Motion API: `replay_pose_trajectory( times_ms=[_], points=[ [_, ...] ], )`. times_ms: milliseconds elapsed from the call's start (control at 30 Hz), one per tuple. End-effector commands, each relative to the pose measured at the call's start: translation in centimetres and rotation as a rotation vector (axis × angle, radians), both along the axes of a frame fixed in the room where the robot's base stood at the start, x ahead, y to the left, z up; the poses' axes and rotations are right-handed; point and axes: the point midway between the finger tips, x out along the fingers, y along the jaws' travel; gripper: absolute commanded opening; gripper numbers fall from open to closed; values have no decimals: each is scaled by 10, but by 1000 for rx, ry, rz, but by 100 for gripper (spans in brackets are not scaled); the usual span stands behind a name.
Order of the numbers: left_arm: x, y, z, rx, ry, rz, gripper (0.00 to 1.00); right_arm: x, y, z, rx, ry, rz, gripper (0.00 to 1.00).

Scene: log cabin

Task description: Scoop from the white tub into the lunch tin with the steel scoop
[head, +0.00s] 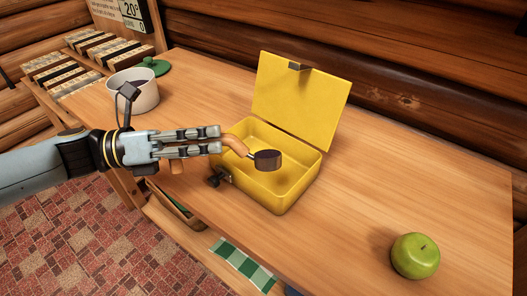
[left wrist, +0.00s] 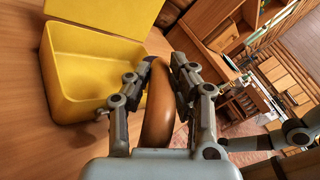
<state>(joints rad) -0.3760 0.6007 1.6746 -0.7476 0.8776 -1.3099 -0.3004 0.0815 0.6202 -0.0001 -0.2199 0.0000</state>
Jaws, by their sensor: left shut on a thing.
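The yellow lunch tin (head: 298,192) stands on the wooden table with its lid raised at the back. It also shows in the left wrist view (left wrist: 85,98), and the part of its inside that I see is bare. My left gripper (head: 221,140) is shut on the orange-brown handle (head: 235,145) of the steel scoop. The scoop's dark round bowl (head: 267,160) hangs above the tin's opening, roughly level; I cannot tell what it holds. In the left wrist view the handle (left wrist: 158,110) lies between the fingers (left wrist: 163,66). The white tub (head: 146,97) stands open behind my left arm, partly hidden. My right gripper is out of view.
A green lid (head: 156,66) lies behind the tub. A green apple (head: 415,256) sits at the front right. Wooden boxes (head: 75,70) stand at the far left. A green checked cloth (head: 242,264) lies below the table's front edge. The table right of the tin is mostly clear.

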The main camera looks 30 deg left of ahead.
Motion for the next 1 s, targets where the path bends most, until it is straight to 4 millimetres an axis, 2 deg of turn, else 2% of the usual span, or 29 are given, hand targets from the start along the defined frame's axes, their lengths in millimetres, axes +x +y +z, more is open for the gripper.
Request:
replay_pose_trajectory(
  times_ms=[400,667,933,1000],
  points=[
    [31,23,1,-173,229,0,0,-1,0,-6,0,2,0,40],
    [47,34,-6,-469,620,1,0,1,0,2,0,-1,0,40],
    [57,42,-28,-787,1046,0,0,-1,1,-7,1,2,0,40],
    [58,43,-18,-842,1118,0,0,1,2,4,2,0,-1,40]
  ],
)
